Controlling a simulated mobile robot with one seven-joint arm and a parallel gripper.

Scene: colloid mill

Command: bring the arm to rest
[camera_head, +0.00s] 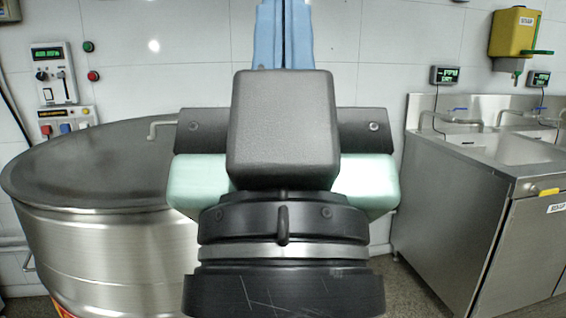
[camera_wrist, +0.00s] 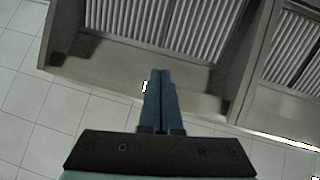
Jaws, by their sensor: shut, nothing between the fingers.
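My gripper (camera_head: 284,30) rises in the middle of the head view, its blue fingers pointing up in front of the tiled wall. The dark wrist housing hides what lies straight behind it. In the wrist view, the two blue fingers of my gripper (camera_wrist: 161,80) lie side by side with no gap and nothing between them. Past the fingertips is a grey frame with slatted panels (camera_wrist: 180,22), apart from the fingers as far as I can tell.
A large round steel vessel (camera_head: 110,240) stands at the left, below wall control boxes (camera_head: 54,75). A steel sink cabinet (camera_head: 450,220) stands at the right, under a yellow dispenser (camera_head: 515,33). Bare tiled wall (camera_head: 400,60) lies between them.

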